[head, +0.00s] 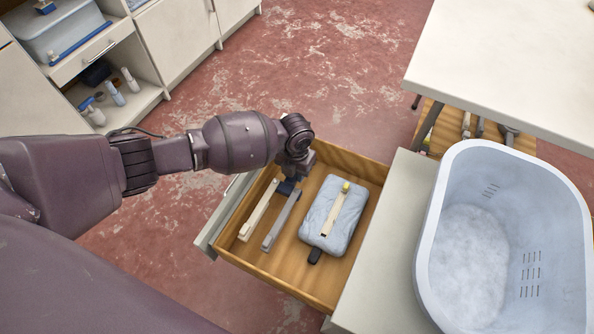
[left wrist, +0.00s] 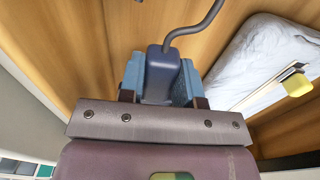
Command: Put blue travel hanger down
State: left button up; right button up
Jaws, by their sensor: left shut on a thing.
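My left gripper (head: 290,178) reaches down into the open wooden drawer (head: 313,302) at its far left part. In the left wrist view, its light blue finger pads (left wrist: 160,82) are shut on a dark blue block with a bent grey hook, which looks like the blue travel hanger (left wrist: 162,68). In the head view only a bit of dark blue (head: 288,188) shows under the gripper. I cannot tell whether the hanger touches the drawer floor. My right gripper is not in view.
A cream bar (head: 258,212) and a grey bar (head: 281,222) lie in the drawer beside the gripper. A folded pale blue cloth (head: 318,228) lies to their right, with a yellow-tipped stick (head: 336,209) on it.

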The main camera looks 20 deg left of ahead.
pick_arm(q)
jog(key=shift+f, duration=0.4)
jog(key=shift+w+r, duration=0.1)
jog(key=shift+r, duration=0.15)
jog(key=shift+f, duration=0.5)
jog(key=shift+f+b, duration=0.2)
jog(key=shift+b, duration=0.1)
jog(key=o, duration=1)
notch_tip(320, 180, up, 13)
jog(key=p, duration=0.4)
jog(key=shift+r+p, duration=0.15)
jog(key=shift+p, duration=0.15)
jog(key=shift+w, duration=0.1)
